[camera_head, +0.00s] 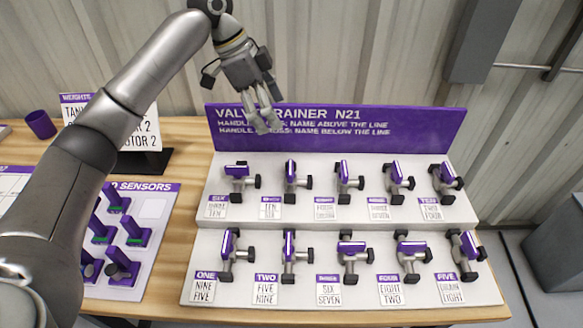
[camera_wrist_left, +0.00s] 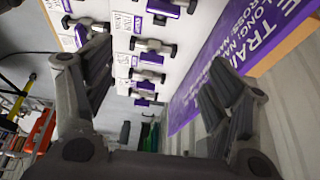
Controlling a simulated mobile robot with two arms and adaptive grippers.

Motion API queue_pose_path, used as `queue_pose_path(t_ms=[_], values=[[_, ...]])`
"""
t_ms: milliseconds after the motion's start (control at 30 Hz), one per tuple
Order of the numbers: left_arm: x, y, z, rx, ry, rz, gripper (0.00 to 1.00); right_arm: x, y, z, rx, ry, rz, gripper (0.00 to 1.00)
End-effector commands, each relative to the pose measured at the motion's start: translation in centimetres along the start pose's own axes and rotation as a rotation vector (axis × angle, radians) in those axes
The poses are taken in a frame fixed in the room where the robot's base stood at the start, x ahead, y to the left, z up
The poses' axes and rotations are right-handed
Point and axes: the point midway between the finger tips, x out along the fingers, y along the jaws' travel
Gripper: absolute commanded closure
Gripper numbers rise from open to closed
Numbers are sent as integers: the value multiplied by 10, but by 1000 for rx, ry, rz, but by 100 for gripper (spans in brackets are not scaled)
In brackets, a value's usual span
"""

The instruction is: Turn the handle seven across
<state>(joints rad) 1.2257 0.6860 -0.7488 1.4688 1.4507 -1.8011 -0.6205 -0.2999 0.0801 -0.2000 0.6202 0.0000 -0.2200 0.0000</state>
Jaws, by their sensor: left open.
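The valve over the label reading six above seven (camera_head: 352,250) is third from left in the front row. Its purple handle lies left to right in the head view, and black knobs end its grey body. Its label (camera_head: 328,290) stands in front of it. My left gripper (camera_head: 265,123) is open and empty, in front of the purple sign, above and behind the valves and left of this one. The wrist view shows its two fingers (camera_wrist_left: 158,60) spread apart. Several valves show beyond them; I cannot tell which is which. My right gripper is not in view.
The purple sign (camera_head: 420,125) stands behind two stepped rows of similar valves on a white board (camera_head: 265,293). A corrugated wall is behind.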

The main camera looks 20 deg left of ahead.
Motion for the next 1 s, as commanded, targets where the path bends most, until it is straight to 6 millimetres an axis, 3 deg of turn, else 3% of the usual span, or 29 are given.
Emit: queue_pose_path(t_ms=[33, 300, 567, 1000], values=[[23, 0, 11, 2, -1, 6, 23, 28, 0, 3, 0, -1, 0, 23], [58, 0, 27, 6, 4, 7, 23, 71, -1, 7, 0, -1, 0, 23], [70, 0, 29, 6, 2, 8, 23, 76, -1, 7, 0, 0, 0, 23], [146, 1, 28, 6, 2, 8, 23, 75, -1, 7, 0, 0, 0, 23]])
